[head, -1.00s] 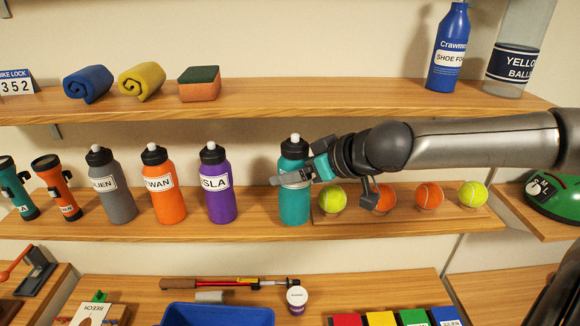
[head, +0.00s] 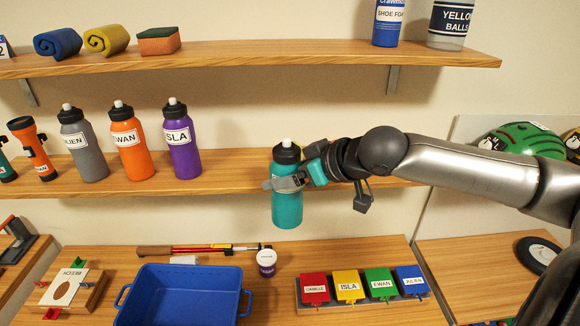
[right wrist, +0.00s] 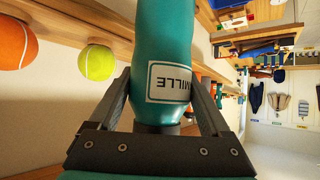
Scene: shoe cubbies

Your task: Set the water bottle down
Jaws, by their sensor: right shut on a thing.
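The teal water bottle (head: 287,209) with a black cap and white spout is upright in the head view. My right gripper (head: 289,183) is shut on its upper part, from the right. The bottle's base hangs below the front edge of the middle shelf (head: 230,179), apparently in front of it. In the right wrist view the bottle (right wrist: 163,45) fills the space between the two fingers, with a label ending in "MILLE" showing. My left gripper is out of view.
Grey (head: 83,148), orange (head: 131,143) and purple (head: 181,143) bottles stand left on the middle shelf.

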